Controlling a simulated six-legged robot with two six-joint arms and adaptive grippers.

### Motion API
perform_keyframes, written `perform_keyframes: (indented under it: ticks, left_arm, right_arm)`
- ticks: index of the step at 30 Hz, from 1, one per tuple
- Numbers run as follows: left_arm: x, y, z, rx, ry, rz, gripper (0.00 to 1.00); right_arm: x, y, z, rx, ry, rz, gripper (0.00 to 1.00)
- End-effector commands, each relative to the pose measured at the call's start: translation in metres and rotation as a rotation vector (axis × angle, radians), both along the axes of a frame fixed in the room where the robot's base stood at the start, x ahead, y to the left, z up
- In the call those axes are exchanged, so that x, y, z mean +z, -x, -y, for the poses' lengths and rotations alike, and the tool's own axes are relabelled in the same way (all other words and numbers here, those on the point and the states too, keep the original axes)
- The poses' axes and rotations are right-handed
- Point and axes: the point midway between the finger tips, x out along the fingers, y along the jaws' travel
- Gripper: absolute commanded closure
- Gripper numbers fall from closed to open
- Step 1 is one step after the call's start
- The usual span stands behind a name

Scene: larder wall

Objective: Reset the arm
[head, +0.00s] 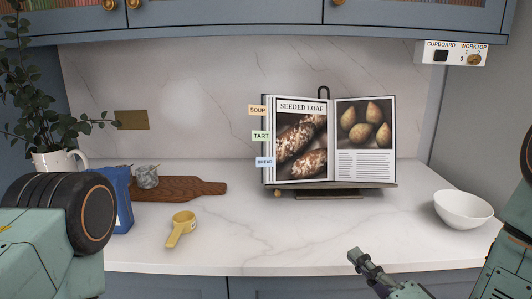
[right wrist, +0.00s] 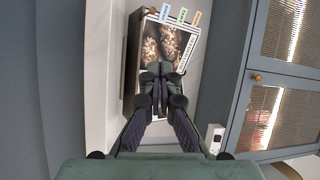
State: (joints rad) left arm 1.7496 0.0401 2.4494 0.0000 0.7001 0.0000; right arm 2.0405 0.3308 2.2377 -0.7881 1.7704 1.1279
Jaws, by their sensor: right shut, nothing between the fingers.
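My right gripper (head: 356,257) is low in the head view, in front of the worktop's front edge and right of centre. It is shut and empty. In the right wrist view its fingers (right wrist: 160,72) are together, with the open cookbook behind them. The cookbook (head: 362,165) stands on a dark stand on the worktop, open at "Seeded Loaf", apart from the gripper. My left arm shows at the lower left of the head view, but its gripper is out of the picture.
On the white worktop (head: 330,235) are a white bowl (head: 463,210) at right, a yellow scoop (head: 181,228), a blue container (head: 118,200), a wooden board (head: 195,187) with a small grey jar (head: 146,177), and a plant in a white jug (head: 56,161). A switch panel (head: 452,54) hangs under the cupboards. The worktop's front middle is clear.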

Motion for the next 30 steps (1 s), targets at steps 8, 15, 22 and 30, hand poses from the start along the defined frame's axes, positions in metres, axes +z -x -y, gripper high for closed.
perform_keyframes:
  ticks: [8,15,22,30]
  left_arm:
    - [0.0,0.0,0.0,0.0,0.0,0.0,0.6]
    - [0.0,0.0,0.0,0.0,0.0,0.0,0.6]
    - [0.0,0.0,0.0,0.0,0.0,0.0,0.6]
    - [0.0,0.0,0.0,0.0,0.0,0.0,0.6]
  right_arm:
    - [-0.054,-0.001,0.006,-0.053,0.357,-0.114,1.0]
    - [-0.154,0.049,0.019,0.032,0.838,-0.395,1.0]
    - [-0.243,0.17,0.037,0.344,1.233,-0.761,1.0]
    - [-0.276,0.294,0.049,0.621,1.37,-1.065,1.0]
